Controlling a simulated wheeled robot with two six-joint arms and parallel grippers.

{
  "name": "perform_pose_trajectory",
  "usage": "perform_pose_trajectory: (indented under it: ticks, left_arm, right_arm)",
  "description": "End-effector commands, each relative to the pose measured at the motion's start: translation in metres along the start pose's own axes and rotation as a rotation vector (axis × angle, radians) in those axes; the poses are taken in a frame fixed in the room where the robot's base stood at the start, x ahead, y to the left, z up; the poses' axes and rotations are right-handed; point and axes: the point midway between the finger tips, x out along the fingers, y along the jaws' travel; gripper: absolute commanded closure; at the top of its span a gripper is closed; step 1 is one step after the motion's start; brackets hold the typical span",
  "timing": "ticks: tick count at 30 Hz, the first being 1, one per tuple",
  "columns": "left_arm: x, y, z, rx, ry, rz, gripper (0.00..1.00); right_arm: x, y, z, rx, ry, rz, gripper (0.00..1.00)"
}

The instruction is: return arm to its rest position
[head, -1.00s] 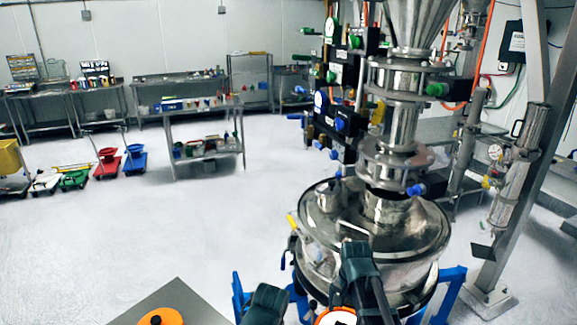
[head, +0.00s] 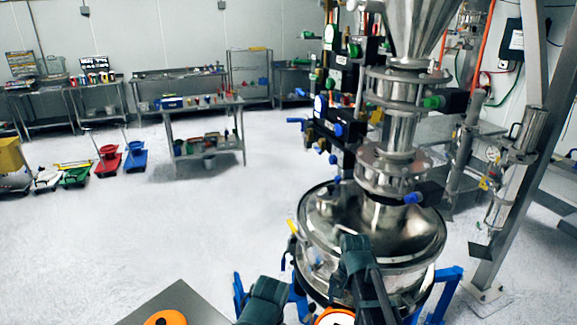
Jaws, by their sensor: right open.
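The powder sifter is a shiny steel round vessel (head: 405,243) with a domed lid, at the right of the head view. A steel column (head: 398,135) of clamped joints rises from it to a steel hopper (head: 405,30). My right gripper (head: 312,263) is at the bottom centre, in front of the vessel. Its two dark fingers are spread apart and nothing shows between them. It overlaps the vessel's near side in the picture; I cannot tell whether it touches. My left gripper is not in view.
A blue frame (head: 447,290) surrounds the vessel's base. A grey metal post (head: 520,150) stands at the right. A steel table (head: 205,120) and several benches line the back. The white floor (head: 150,225) at left centre is clear.

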Motion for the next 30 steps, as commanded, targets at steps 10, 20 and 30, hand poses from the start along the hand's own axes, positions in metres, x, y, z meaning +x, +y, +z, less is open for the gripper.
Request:
perform_pose_trajectory:
  ticks: [10,20,30]
  left_arm:
    - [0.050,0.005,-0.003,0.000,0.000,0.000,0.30]
    - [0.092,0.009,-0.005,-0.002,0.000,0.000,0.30]
    - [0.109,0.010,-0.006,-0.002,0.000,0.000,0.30]
  right_arm:
    - [0.051,0.000,0.000,0.000,0.000,0.000,0.00]
    - [0.092,0.000,0.000,0.000,0.000,0.000,0.00]
    - [0.110,0.001,0.000,-0.135,0.000,0.000,0.00]
